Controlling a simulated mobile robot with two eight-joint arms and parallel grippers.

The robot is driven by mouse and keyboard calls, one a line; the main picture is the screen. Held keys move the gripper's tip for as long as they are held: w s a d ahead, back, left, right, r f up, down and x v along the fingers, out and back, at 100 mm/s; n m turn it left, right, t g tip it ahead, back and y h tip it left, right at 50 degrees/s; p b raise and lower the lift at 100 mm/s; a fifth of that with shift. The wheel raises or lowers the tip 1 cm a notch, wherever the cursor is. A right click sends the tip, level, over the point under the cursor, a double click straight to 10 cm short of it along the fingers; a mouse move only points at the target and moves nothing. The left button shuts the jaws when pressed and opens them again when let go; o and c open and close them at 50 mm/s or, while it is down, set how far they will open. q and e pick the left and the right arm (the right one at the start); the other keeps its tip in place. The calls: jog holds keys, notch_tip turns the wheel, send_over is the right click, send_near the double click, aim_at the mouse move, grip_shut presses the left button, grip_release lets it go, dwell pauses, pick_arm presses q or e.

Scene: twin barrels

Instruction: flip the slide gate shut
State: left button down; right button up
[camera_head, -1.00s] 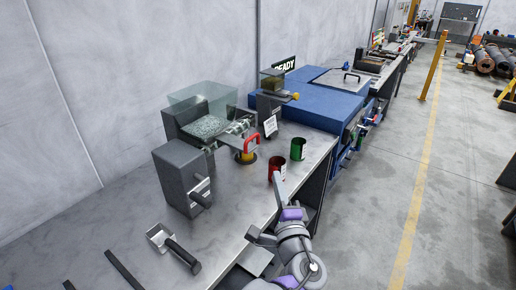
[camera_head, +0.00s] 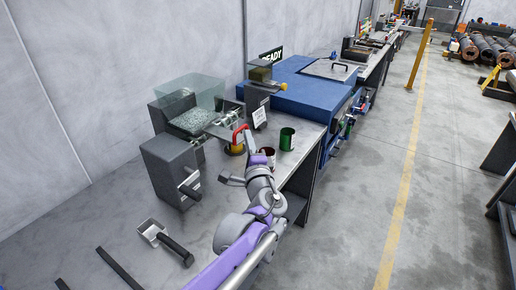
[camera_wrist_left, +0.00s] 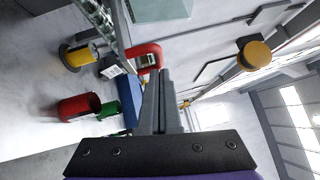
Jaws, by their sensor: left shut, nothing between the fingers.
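The red U-shaped handle (camera_head: 240,131), apparently that of the slide gate, stands at the end of the metal chute below the glass hopper (camera_head: 190,103). It also shows in the left wrist view (camera_wrist_left: 150,50), just beyond the fingertips. My left gripper (camera_head: 249,134) is shut and empty, with its fingers close beside the handle. I cannot tell whether they touch it. In the left wrist view the closed fingers (camera_wrist_left: 161,76) point toward the handle. A yellow cylinder (camera_head: 236,149) stands below the handle. My right gripper is not in view.
A red cup (camera_head: 269,153), partly hidden by my gripper, and a green cup (camera_head: 287,138) stand nearby. A grey box with levers (camera_head: 166,166) and a scoop (camera_head: 172,246) are left of my arm. A blue machine (camera_head: 295,85) stands beyond.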

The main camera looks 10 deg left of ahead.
pick_arm(q)
jog(key=shift+w+a, duration=0.15)
jog(key=shift+a, duration=0.2)
jog(key=a, duration=0.2)
jog(key=w+a+p, duration=0.1)
jog(key=a, duration=0.1)
jog(key=w+a+p, duration=0.1)
jog(key=a, duration=0.1)
jog(key=shift+w+a+r, duration=0.1)
jog(key=shift+w, duration=0.05)
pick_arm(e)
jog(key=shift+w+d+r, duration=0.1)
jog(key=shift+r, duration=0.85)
pick_arm(q)
jog(key=shift+d+f, duration=0.2)
jog(key=shift+d, duration=0.2)
jog(key=s+d, duration=0.1)
jog(key=d, duration=0.2)
send_near(231, 140)
jog(key=d+r, duration=0.1)
jog(key=s+d+r, duration=0.1)
jog(key=d, duration=0.1)
jog(key=shift+s+d+r+b, duration=0.1)
jog(key=shift+s+r+b, duration=0.1)
jog(key=shift+b, duration=0.15)
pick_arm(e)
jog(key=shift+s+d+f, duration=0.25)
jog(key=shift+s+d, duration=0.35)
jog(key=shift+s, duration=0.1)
